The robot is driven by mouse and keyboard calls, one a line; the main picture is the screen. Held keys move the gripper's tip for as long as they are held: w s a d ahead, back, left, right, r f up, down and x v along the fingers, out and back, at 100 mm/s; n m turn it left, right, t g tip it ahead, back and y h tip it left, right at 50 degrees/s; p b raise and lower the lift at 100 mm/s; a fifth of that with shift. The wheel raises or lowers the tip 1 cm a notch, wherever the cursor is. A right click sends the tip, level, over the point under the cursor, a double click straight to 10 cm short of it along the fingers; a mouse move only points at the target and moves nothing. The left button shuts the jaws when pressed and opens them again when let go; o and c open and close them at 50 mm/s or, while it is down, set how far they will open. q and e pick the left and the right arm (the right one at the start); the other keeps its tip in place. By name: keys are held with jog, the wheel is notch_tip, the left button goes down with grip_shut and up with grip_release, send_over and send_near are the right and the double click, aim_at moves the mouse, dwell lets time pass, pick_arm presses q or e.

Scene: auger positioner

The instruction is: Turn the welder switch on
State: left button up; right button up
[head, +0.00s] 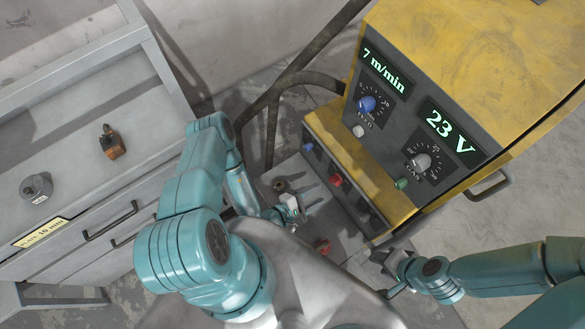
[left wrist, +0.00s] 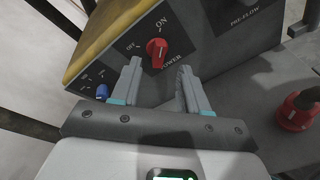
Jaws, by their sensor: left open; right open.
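The yellow and grey welder (head: 440,70) stands at the right in the head view. Its red power switch (head: 336,181) is on the lower front panel. In the left wrist view the red switch (left wrist: 157,50) sits between the OFF and ON labels, above POWER; its exact setting is hard to tell. My left gripper (head: 308,196) is open in front of the switch. In the left wrist view its fingers (left wrist: 160,72) are apart, just below and to either side of the switch, with no clear contact. My right gripper (head: 384,270) is open and empty, low and right of the lower panel.
A blue switch (left wrist: 101,91) is left of the power switch. A loose red-based object (head: 323,246) stands near the left gripper and also shows in the left wrist view (left wrist: 297,112). A grey drawer cabinet (head: 65,110) is at the left. Dark tubing (head: 270,110) runs beside the welder.

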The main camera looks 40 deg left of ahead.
pick_arm(q)
jog(key=v, duration=0.8)
jog(key=shift+s+p, duration=0.3)
jog(key=shift+p, duration=0.1)
jog(key=shift+r, duration=0.1)
